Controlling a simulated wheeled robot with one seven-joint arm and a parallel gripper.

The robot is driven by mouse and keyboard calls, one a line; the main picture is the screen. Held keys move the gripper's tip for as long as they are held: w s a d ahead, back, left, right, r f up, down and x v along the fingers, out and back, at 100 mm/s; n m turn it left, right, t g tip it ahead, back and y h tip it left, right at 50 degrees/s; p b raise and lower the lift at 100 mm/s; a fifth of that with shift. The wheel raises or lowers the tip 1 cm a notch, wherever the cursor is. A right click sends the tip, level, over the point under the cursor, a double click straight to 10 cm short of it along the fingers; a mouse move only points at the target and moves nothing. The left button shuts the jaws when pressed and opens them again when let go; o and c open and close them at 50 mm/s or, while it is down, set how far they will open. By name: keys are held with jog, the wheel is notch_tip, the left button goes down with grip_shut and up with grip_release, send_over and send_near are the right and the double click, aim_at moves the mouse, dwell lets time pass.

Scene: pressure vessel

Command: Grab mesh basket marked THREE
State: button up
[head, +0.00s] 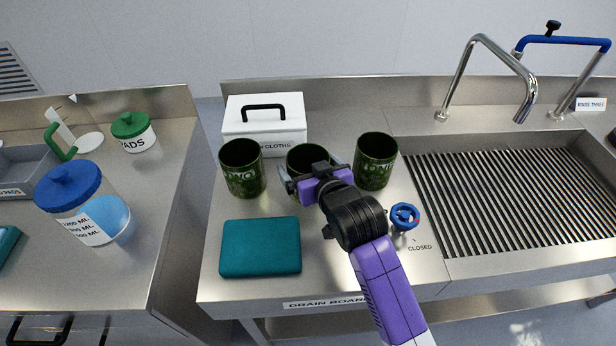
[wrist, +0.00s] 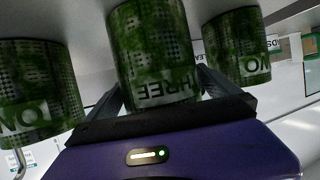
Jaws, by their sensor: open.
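Three dark green mesh baskets stand in a row on the steel drain board. In the wrist view the middle basket (wrist: 158,50) bears the word THREE, seen upside down. It also shows in the head view (head: 305,155), partly hidden behind my gripper. The left basket (head: 241,168) reads TWO, and the right basket (head: 376,160) carries a word I read as ONE. My gripper (head: 298,183) is open, with its fingers (wrist: 160,90) on either side of the THREE basket's lower part in the wrist picture. I cannot tell whether the fingers touch it.
A white lidded box (head: 264,125) stands behind the baskets. A teal folded cloth or pad (head: 260,247) lies in front on the left. A blue valve knob (head: 404,216) is at right, near a slatted sink (head: 500,190). A gap separates the left counter.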

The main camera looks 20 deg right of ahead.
jog(key=c, duration=1.6)
jog(key=shift+o, duration=0.2)
jog(key=shift+r, duration=0.1)
